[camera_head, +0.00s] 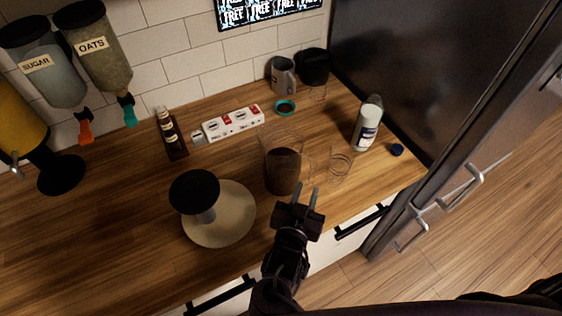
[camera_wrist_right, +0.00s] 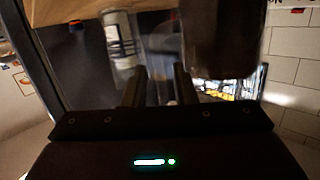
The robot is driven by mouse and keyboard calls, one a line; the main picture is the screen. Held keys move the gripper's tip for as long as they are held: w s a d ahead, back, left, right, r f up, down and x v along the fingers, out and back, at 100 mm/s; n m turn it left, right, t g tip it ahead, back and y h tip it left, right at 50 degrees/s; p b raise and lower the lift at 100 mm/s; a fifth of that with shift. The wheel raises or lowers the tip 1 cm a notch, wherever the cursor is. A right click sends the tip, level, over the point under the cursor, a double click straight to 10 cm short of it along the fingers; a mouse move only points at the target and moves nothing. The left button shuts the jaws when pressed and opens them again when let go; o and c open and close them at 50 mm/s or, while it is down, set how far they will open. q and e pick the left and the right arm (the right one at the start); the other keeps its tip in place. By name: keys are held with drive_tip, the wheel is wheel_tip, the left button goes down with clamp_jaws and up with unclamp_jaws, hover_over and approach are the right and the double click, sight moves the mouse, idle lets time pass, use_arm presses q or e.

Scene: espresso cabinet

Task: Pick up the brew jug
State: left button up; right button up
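The brew jug (camera_head: 283,171) is a clear glass jug with dark brown contents, standing on the wooden counter near its front edge. In the right wrist view the dark contents (camera_wrist_right: 222,40) show large, just right of the fingers, seen through glass. My right gripper (camera_head: 307,192) is at the jug's front right side, its two fingers pointing toward the faint clear handle area. The fingers also show in the right wrist view (camera_wrist_right: 158,88), apart with a gap between them. I cannot tell whether the handle lies in that gap. My left gripper is not in view.
An empty clear glass (camera_head: 340,168) stands close right of the jug. A white bottle (camera_head: 367,124) and blue cap (camera_head: 397,150) are farther right. A black-topped item on a round pale base (camera_head: 232,222) is left.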

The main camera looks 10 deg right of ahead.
sight(311, 177)
drive_tip(key=shift+s+a+r+t+h, duration=0.2)
drive_tip(key=shift+a+r+t+h, duration=0.05)
drive_tip(key=shift+r, duration=0.25)
drive_tip(key=shift+s+a+r+t+h, duration=0.2)
drive_tip(key=shift+r+t+h, duration=0.05)
drive_tip(key=shift+r, duration=0.25)
drive_tip(key=shift+r+h, duration=0.25)
drive_tip(key=shift+h, duration=0.05)
drive_tip(key=shift+w+r, duration=0.1)
drive_tip(key=shift+w, duration=0.1)
drive_tip(key=p+x, duration=0.4)
drive_tip(key=x, duration=0.2)
drive_tip(key=shift+w+d, duration=0.15)
drive_tip(key=shift+d, duration=0.2)
drive_tip(key=shift+w+d+f, duration=0.2)
drive_tip(key=shift+w+f, duration=0.05)
drive_tip(key=shift+w, duration=0.05)
drive_tip(key=shift+c, duration=0.4)
clamp_jaws()
